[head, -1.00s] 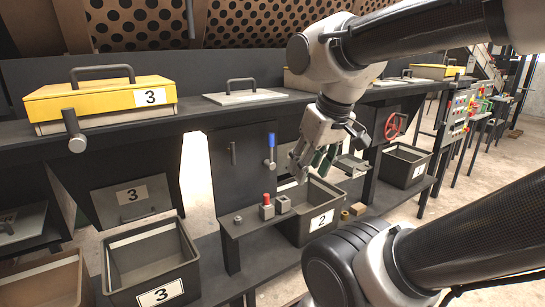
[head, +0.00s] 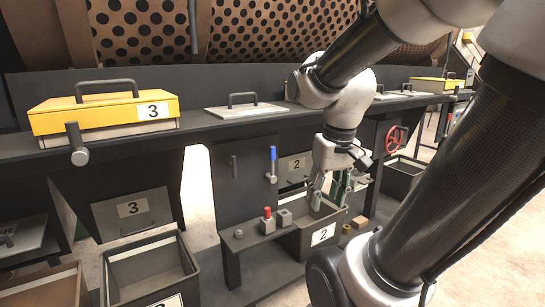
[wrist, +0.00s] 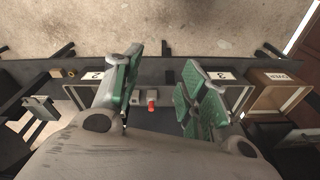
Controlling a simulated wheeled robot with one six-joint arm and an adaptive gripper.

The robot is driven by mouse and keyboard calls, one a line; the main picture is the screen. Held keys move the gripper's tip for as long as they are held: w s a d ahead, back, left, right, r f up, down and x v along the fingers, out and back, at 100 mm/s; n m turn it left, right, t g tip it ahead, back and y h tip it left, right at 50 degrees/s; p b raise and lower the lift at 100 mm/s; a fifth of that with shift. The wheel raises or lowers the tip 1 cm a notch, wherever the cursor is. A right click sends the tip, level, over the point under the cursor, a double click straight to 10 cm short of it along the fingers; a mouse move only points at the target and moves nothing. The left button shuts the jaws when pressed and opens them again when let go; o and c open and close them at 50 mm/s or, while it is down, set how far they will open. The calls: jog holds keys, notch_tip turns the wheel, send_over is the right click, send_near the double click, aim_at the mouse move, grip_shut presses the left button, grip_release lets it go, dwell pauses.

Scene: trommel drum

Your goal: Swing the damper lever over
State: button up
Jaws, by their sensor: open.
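A lever with a blue grip (head: 272,160) stands upright on the front of a dark panel (head: 243,185), with a grey pivot at its lower end. It looks like the damper lever. My gripper (head: 334,190) is open and empty, pointing down, to the right of and lower than the lever, over the bin labelled 2 (head: 322,236). In the wrist view its green-padded fingers (wrist: 163,100) are wide apart, with nothing held between them. The lever cannot be made out in the wrist view.
A small box with a red button (head: 267,222) and a grey block (head: 284,217) sit on the low shelf. A red handwheel (head: 396,139) is behind my arm. Bins stand below.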

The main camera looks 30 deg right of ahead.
notch_tip(320, 180, down, 7)
jog(key=w+a+m+g+y, duration=0.1)
jog(key=w+m+y, duration=0.1)
jog(key=m+y, duration=0.4)
jog(key=m+t+h, duration=0.2)
jog(key=m+t, duration=1.5)
jog(key=m, duration=0.7)
send_near(272, 150)
jog(key=d+x, duration=0.1)
jog(key=x, duration=0.7)
jog(key=f+x, duration=0.1)
jog(key=x, duration=0.2)
grip_shut()
